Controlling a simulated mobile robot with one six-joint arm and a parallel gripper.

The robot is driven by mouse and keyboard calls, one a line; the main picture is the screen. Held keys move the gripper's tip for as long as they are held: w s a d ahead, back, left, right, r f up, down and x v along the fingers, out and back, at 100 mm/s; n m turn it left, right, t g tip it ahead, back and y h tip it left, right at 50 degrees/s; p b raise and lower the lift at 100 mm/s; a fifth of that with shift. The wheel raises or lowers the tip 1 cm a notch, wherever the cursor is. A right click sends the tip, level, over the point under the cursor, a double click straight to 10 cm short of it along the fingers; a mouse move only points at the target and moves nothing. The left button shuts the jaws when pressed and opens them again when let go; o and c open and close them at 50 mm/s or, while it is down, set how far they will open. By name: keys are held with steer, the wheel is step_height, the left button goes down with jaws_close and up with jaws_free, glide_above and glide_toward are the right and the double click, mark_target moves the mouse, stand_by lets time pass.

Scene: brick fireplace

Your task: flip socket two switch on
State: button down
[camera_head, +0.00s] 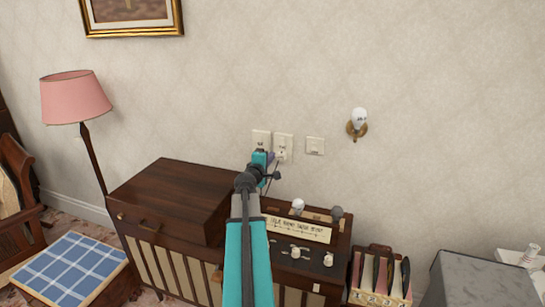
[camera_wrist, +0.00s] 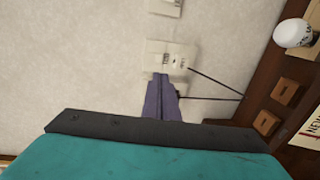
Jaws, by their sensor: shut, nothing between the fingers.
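Socket plates with switches are on the wall above the cabinet: a left plate (camera_head: 261,138), a middle plate (camera_head: 284,142) and a smaller right plate (camera_head: 315,146). I cannot read which one is socket two. My gripper (camera_head: 269,158) is just in front of the left and middle plates and hides part of them. In the wrist view, my gripper's purple fingers (camera_wrist: 162,80) are together and empty. Their tips are at the lower edge of a plate (camera_wrist: 170,56) with small switches; I cannot tell whether they touch. Another plate is partly hidden behind the fingers.
Thin dark cables (camera_wrist: 218,84) run from the sockets towards the cabinet. The cabinet top carries bulbs (camera_head: 298,205), a paper sign (camera_head: 296,227) and knobs. A wooden box (camera_head: 175,195) stands left. A bulb lamp (camera_head: 358,121) is on the wall right.

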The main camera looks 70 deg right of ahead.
mark_target(281, 145)
steer(key=shift+w+d+f+p, duration=0.2)
steer(key=shift+d+p, duration=0.5)
steer(key=shift+d, duration=1.5)
steer(key=shift+w+d+f+p, duration=0.1)
steer(key=shift+d+f+p, duration=0.45)
steer(key=shift+d, duration=1.65)
steer(key=shift+w+d+f+p, duration=0.1)
steer(key=shift+d+p, duration=0.75)
steer(key=shift+d, duration=1.35)
steer(key=shift+w+f+b, duration=0.2)
steer(key=shift+w+b, duration=0.05)
steer(key=shift+b, duration=1)
